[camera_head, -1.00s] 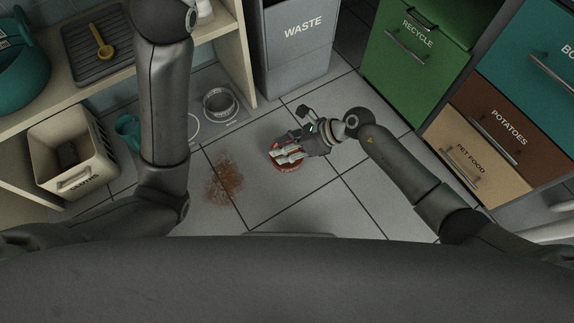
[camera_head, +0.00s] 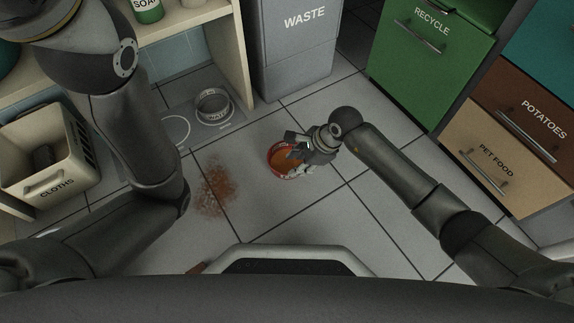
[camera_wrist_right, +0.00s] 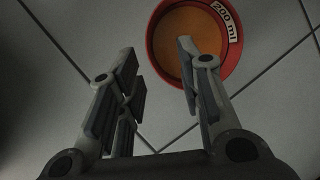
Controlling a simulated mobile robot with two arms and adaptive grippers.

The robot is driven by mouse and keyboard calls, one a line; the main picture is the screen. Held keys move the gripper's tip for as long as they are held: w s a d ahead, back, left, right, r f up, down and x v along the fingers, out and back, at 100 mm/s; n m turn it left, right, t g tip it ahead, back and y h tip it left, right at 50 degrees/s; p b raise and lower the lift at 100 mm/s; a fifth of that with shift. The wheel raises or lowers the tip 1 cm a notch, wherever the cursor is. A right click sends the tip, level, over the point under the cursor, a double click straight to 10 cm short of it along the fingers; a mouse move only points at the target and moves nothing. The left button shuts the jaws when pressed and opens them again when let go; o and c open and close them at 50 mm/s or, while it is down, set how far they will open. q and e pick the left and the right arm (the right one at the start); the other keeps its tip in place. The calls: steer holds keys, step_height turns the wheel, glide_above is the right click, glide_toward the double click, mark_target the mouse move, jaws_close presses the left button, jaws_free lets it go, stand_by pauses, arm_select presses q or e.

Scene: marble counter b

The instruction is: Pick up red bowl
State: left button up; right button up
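The red bowl (camera_head: 277,161) stands on the tiled floor near the middle of the head view. It has an orange inside, and my right gripper hides part of its right side. In the right wrist view the bowl (camera_wrist_right: 172,38) is at the top, with a white "200 ml" label on its rim. My right gripper (camera_head: 296,158) is over the bowl's right side. Its fingers (camera_wrist_right: 157,65) are spread apart with nothing between them; one overlaps the bowl in view. I cannot tell whether it touches the bowl. My left gripper is out of view.
A reddish-brown stain (camera_head: 215,187) marks the floor left of the bowl. A metal ring-shaped dish (camera_head: 213,107) sits on a grey mat beyond it. The waste bin (camera_head: 296,50) and green recycle drawer (camera_head: 428,65) stand behind. A cloths bin (camera_head: 52,165) is left.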

mark_target(285, 178)
steer(key=shift+b+x, duration=0.4)
steer(key=shift+x, duration=0.6)
steer(key=b+x, duration=0.4)
steer(key=shift+s+d+f+b, duration=0.15)
steer(key=shift+s+f+b, duration=0.15)
steer(key=shift+s+b, duration=0.1)
steer(key=shift+w+f, duration=0.1)
steer(key=shift+f, duration=0.2)
steer(key=shift+c, duration=0.2)
steer(key=shift+r, duration=0.1)
jaws_close()
